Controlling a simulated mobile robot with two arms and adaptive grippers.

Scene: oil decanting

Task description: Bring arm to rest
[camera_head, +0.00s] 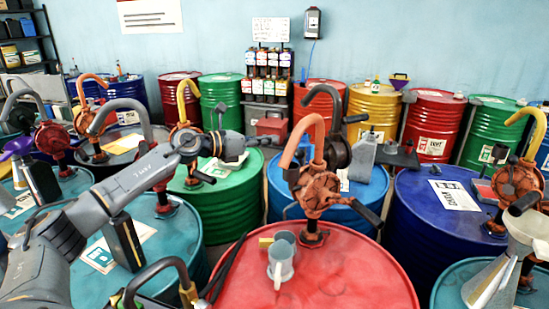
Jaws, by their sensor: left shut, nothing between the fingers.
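My left arm comes in from the lower left and reaches over the teal and green drums. Its gripper (258,142) is shut and empty, small and partly lost against the drums behind it. It is above the far edge of the green drum (228,211), left of the orange hand pump (316,188). My right gripper is not in view.
A grey jug (281,262) stands on the red drum (340,279) in front. A blue drum (412,215) stands at right, with a pale funnel (492,280) nearby. The red drum's right side is clear.

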